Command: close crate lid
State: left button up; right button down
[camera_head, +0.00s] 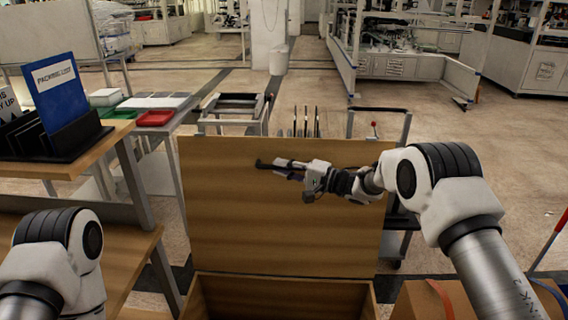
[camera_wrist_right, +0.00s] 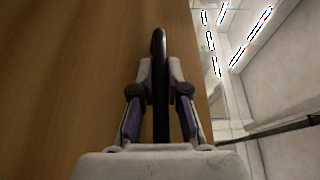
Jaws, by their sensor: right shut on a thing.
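The crate lid (camera_head: 225,215) is a wide brown wooden panel standing raised, nearly upright, at the back of the open crate (camera_head: 283,285). The crate's dark interior shows at the bottom of the head view. My right gripper (camera_head: 283,164) is in front of the lid's upper middle, pointing left. It is shut on a thin black bar (camera_wrist_right: 161,110), whose rounded end sticks out past the fingertips. The lid's wood (camera_wrist_right: 70,80) fills the left of the right wrist view. I cannot tell whether the bar touches the lid. My left gripper is out of view.
A wooden workbench (camera_head: 105,150) with a blue-backed sign rack (camera_head: 58,105) stands at left. Green and red trays (camera_head: 154,118) sit behind it. A cart (camera_head: 380,118) stands behind the lid. A cardboard box (camera_head: 420,300) is at lower right. Open floor lies beyond.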

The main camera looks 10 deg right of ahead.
jog(key=s+a+f+n, duration=0.1)
jog(key=s+a+f, duration=0.1)
jog(key=s, duration=0.8)
jog(key=s+a+f+n+y, duration=0.1)
jog(key=s+a+f+n, duration=0.1)
jog(key=s, duration=0.9)
jog(key=shift+s+a+f+t, duration=0.15)
jog(key=shift+s+f+t, duration=0.1)
jog(key=shift+f+t, duration=0.05)
